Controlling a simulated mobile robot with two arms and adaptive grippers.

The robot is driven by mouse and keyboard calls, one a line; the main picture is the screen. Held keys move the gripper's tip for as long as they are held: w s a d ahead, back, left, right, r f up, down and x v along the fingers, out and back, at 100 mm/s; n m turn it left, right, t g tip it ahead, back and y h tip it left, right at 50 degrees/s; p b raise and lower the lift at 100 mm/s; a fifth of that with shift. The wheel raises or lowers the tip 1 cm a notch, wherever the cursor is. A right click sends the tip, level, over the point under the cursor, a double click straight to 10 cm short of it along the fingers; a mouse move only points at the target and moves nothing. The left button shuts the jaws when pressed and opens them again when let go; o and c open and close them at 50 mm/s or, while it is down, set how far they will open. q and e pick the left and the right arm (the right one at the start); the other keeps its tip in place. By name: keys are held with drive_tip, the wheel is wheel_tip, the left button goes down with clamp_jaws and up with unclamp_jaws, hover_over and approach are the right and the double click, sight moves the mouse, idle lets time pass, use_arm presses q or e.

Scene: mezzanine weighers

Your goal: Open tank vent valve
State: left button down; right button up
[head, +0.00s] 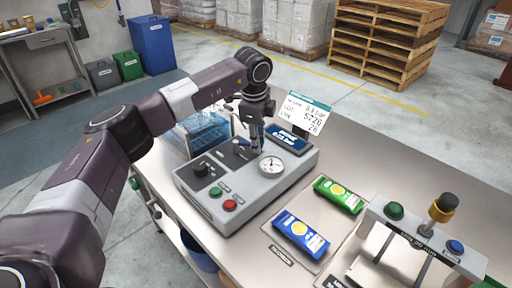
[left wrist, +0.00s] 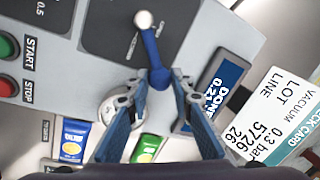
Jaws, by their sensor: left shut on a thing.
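The grey control console (head: 222,206) stands on the bench. Its vent valve has a blue lever (left wrist: 151,46), seen running from a pale round pivot to my fingers in the left wrist view; in the head view the lever (head: 241,142) is small and partly hidden. My left gripper (head: 252,147) is low over the console's back part, shut on the lever's end; its blue fingers show on both sides of it in the left wrist view (left wrist: 160,88). A round white gauge (head: 271,166) sits beside it. A blue display (left wrist: 218,92) reads "DONE 0.21". My right gripper is not in view.
A check card (head: 306,112) stands behind the console. Green (head: 339,195) and blue (head: 300,235) packets lie in front on the bench, near a grey button stand (head: 422,238). A clear blue-tinted tank (head: 200,132) is behind the arm. Start and stop buttons are on the console.

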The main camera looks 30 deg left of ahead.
use_arm(q)
drive_tip(key=w+n, duration=0.1)
drive_tip(key=n, duration=0.1)
drive_tip(key=w+a+n, duration=0.1)
drive_tip(key=n, duration=0.1)
drive_tip(key=shift+w+a+n+y+b, duration=0.1)
drive_tip(key=shift+w+n+y+b, duration=0.2)
drive_tip(key=shift+w+y+b, duration=0.1)
drive_tip(key=n, duration=0.1)
drive_tip(key=w+a+n, duration=0.1)
drive_tip(key=shift+r+n+g, duration=0.1)
drive_tip(key=shift+n+g, duration=0.2)
drive_tip(key=shift+w+a+n+y, duration=0.15)
drive_tip(key=shift+w+a+n, duration=0.1)
drive_tip(key=shift+a+n, duration=0.4)
drive_tip(key=shift+w+a+n+y, duration=0.2)
drive_tip(key=shift+a+n, duration=0.1)
drive_tip(key=shift+n, duration=0.65)
drive_tip(key=c, duration=1.7)
unclamp_jaws()
drive_tip(key=v, duration=1.2)
drive_tip(key=shift+w, duration=0.25)
